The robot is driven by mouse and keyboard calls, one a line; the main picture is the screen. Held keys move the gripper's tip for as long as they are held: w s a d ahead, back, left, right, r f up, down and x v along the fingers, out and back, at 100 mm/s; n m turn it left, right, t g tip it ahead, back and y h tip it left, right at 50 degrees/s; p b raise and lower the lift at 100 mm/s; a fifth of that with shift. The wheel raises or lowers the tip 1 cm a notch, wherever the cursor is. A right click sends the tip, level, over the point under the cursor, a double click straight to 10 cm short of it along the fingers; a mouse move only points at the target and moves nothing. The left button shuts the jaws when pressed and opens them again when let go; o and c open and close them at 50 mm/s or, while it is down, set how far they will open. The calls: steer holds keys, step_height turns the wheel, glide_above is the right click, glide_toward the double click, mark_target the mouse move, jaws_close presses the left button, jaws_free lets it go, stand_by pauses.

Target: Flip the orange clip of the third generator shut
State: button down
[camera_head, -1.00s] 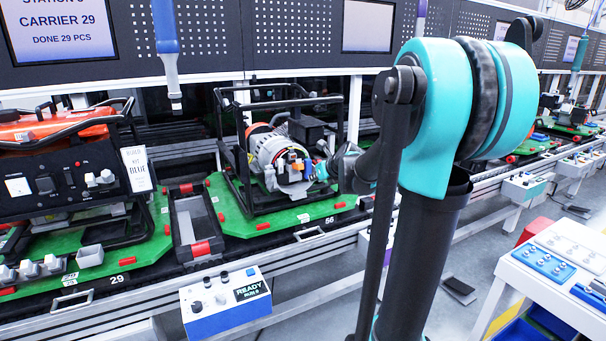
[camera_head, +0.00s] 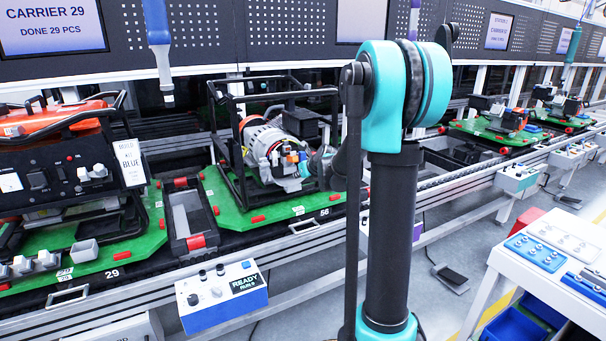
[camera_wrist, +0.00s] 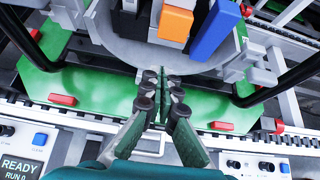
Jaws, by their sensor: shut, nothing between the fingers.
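The generator (camera_head: 268,143) sits in a black tube frame on the green carrier marked 56. Its orange clip (camera_head: 292,158) is on the near end of the grey housing, and it also shows in the wrist view (camera_wrist: 175,22) at the top, beside a blue block (camera_wrist: 214,30). My gripper (camera_wrist: 164,82) is shut and empty, its fingertips at the rim of the housing below the clip in the picture and apart from it. In the head view my wrist hides much of the gripper. I cannot tell the clip's exact angle.
Black frame tubes (camera_wrist: 288,82) pass on both sides of the gripper. An orange-tanked generator (camera_head: 60,150) stands on carrier 29 at left. A blue READY box (camera_head: 222,295) is on the near rail. A white parts table (camera_head: 550,262) stands at right.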

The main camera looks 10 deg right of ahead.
mark_target(292, 156)
steer(key=shift+w+a+r, duration=0.1)
steer(key=shift+w+r, duration=0.1)
steer(key=shift+r, duration=0.4)
steer(key=shift+w+a+r, duration=0.1)
steer(key=shift+w+r, duration=0.15)
steer(key=shift+r, duration=0.4)
steer(key=shift+w+a+r, duration=0.1)
steer(key=shift+w+r, duration=0.1)
steer(key=shift+r, duration=0.4)
steer(key=shift+d, duration=0.15)
